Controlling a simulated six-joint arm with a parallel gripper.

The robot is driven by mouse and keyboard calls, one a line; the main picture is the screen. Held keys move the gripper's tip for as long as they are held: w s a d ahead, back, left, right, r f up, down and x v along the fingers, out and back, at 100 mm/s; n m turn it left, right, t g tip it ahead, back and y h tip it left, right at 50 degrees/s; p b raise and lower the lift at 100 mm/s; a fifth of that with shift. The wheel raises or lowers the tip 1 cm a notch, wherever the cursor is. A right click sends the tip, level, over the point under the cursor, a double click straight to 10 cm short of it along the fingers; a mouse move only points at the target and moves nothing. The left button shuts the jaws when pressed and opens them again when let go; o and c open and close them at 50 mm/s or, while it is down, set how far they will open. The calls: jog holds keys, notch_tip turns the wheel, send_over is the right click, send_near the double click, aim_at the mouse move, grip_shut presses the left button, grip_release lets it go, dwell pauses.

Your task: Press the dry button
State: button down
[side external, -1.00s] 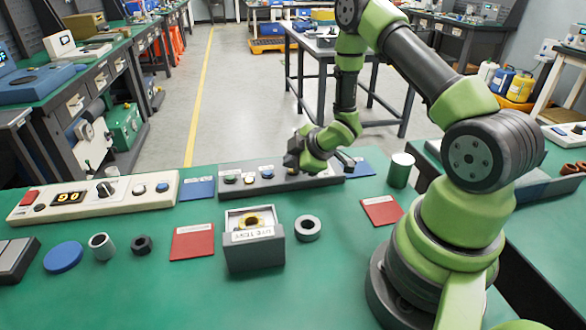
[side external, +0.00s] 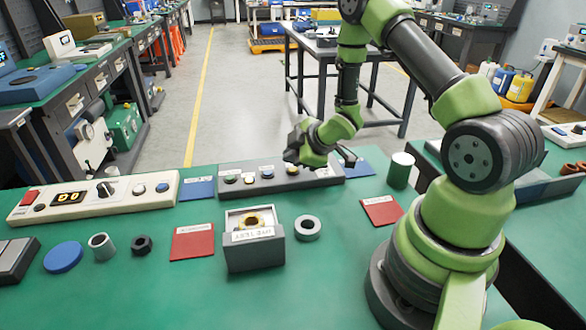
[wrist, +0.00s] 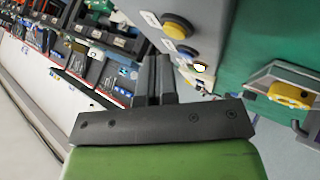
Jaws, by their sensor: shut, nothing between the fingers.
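A long grey control panel (side external: 325,180) lies near the far edge of the green bench, with several round buttons in a row. A blue button (side external: 267,174) is near its middle. A yellow button (side external: 293,169) is to the right of it. Small white labels stand behind the buttons, too small to read, so I cannot tell which button is dry. My gripper (side external: 291,156) is shut and empty, just above the panel near the yellow button, apparently not touching it. In the wrist view, my closed fingers (wrist: 155,75) point beside the panel, where a yellow button (wrist: 177,27) shows.
A grey tester box (side external: 255,253) with a yellow ring inside stands in front of the panel. A beige panel (side external: 140,193) with a display is at left.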

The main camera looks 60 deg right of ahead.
aim_at(293, 170)
jog(key=shift+r, duration=2.5)
jog(key=s+a+r+m+g+h, duration=0.1)
jog(key=s+a+r+m, duration=0.15)
jog(key=r, duration=0.45)
jog(key=s+a+r+m+h, duration=0.15)
jog(key=r+m, duration=0.25)
jog(key=r, duration=0.4)
jog(key=s+a+r+m+y, duration=0.2)
jog(key=s+a+r+m, duration=0.1)
jog(key=s+a, duration=0.3)
jog(key=s+a+r+m+g+y, duration=0.1)
jog(key=s+a+r+m+y, duration=0.2)
jog(key=s+a, duration=0.3)
jog(key=s, duration=0.3)
